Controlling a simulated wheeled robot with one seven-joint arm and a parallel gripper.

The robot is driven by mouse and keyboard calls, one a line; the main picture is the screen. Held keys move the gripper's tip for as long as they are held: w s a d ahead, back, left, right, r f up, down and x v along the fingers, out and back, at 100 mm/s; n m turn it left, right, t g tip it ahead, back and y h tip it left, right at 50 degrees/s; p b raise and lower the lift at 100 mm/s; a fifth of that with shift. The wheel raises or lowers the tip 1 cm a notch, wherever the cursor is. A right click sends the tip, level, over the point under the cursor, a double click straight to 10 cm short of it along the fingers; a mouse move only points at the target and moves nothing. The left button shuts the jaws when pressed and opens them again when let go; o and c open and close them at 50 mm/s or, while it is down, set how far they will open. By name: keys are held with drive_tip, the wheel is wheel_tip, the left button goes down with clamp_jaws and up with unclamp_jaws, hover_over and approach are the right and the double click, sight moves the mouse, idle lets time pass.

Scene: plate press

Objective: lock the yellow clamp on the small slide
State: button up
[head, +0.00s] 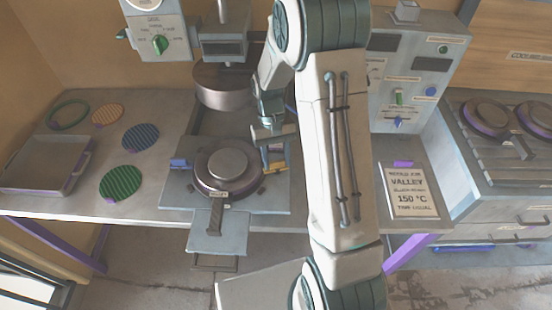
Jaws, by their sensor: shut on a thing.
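The small slide (265,197) is a grey plate at the front of the press, carrying a round dark mould (227,168) with a handle pointing to the front. The yellow clamp (277,167) sits at the slide's right edge, partly hidden by my gripper. My gripper (273,150) reaches down from behind the arm and is shut on the yellow clamp. The exact angle of its lever is too small to tell. A blue clamp (180,163) sits at the slide's left edge.
The press head (222,85) hangs behind the mould. Several coloured discs, including a green one (120,182), and a tray (45,165) lie to the left. A sign (408,190) and a control box (412,85) stand right of my arm.

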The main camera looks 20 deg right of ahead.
drive_tip(key=shift+m+y, duration=0.5)
drive_tip(key=shift+m, duration=1)
drive_tip(key=shift+d, duration=0.1)
drive_tip(key=o, duration=1)
